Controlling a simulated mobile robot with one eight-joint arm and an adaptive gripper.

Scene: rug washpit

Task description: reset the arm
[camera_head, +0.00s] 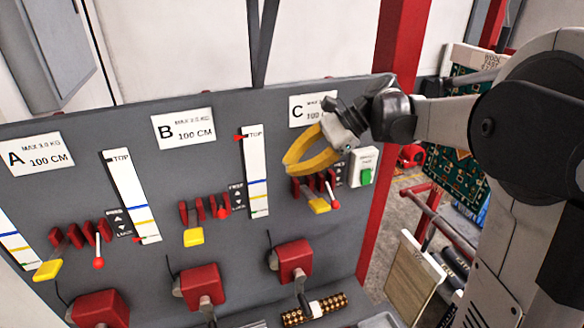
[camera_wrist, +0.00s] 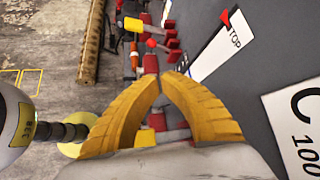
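My gripper (camera_head: 287,163) has two curved yellow fingers. In the head view it hangs in front of the grey panel, just below the C label and above the red levers of station C. In the wrist view the fingertips (camera_wrist: 162,78) come together with nothing held between them. The arm reaches in from the right side of the head view, bent at a large dark joint.
The grey panel (camera_head: 110,200) carries the labels A (camera_head: 37,153), B (camera_head: 184,130) and C (camera_head: 311,108), red levers and red blocks. A green-button box (camera_head: 364,167) and red post (camera_head: 402,45) stand close right of the gripper. A round pale object (camera_wrist: 15,120) is at the wrist view's left.

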